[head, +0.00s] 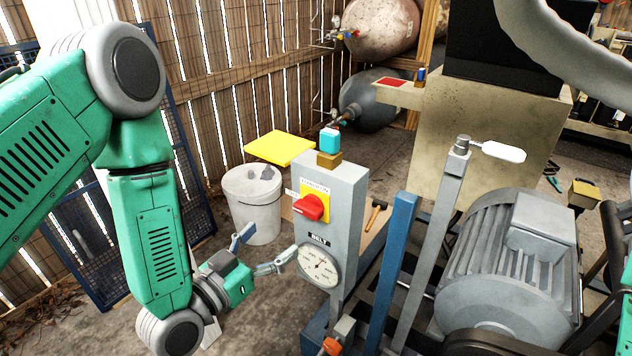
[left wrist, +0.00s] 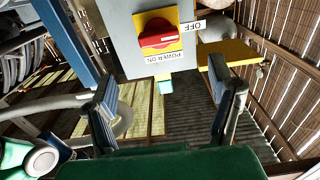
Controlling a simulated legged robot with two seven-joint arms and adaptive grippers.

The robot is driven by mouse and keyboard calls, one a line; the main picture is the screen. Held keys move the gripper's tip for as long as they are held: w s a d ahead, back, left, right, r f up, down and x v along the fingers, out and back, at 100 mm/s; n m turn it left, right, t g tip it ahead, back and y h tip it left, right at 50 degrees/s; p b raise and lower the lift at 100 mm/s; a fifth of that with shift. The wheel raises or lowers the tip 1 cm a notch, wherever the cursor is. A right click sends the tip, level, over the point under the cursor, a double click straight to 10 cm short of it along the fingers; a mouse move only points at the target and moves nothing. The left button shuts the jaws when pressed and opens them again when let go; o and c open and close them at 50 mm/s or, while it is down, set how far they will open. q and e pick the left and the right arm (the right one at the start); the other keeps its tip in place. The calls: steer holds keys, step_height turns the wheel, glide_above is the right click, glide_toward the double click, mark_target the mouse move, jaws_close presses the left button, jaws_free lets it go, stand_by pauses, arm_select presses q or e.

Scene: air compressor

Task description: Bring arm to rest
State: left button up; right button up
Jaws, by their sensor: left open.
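My left arm comes in from the left in the head view, bent downward at the elbow. Its gripper (head: 263,250) is open and empty, just left of the grey control post (head: 345,205). The red rotary switch (head: 310,207) sits on a yellow plate above the gauge. In the left wrist view, the open gripper's (left wrist: 168,100) fingers stand apart with nothing between them. The red switch (left wrist: 157,34) appears upside down beyond them. My right gripper is not visible.
A white bucket (head: 252,205) stands behind the gripper, near a yellow panel (head: 280,148). A blue upright (head: 391,265), a grey lever with a white handle (head: 497,151) and a finned motor (head: 500,265) crowd the right. Bare floor lies below the gripper.

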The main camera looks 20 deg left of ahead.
arm_select(q)
steer(key=s+a+f+n+g+y, duration=0.1)
steer(key=s+f+g+y, duration=0.1)
steer(key=s+f+g, duration=0.45)
steer(key=s+a+f+g+y, duration=0.1)
steer(key=s+f+g, duration=0.15)
steer(key=f, duration=0.65)
steer(key=s+a+f+n+g+y, duration=0.1)
steer(key=s+a+f+g, duration=0.1)
steer(key=s, duration=0.6)
steer(key=s+a+f+n+g+y, duration=0.1)
steer(key=s+a+f+g+y, duration=0.1)
steer(key=s, duration=0.7)
step_height(320, 180, down, 2)
steer(key=a+g, duration=0.1)
steer(key=g, duration=0.2)
steer(key=shift+a+f, duration=0.15)
steer(key=shift+a, duration=0.05)
steer(key=shift+w, duration=0.15)
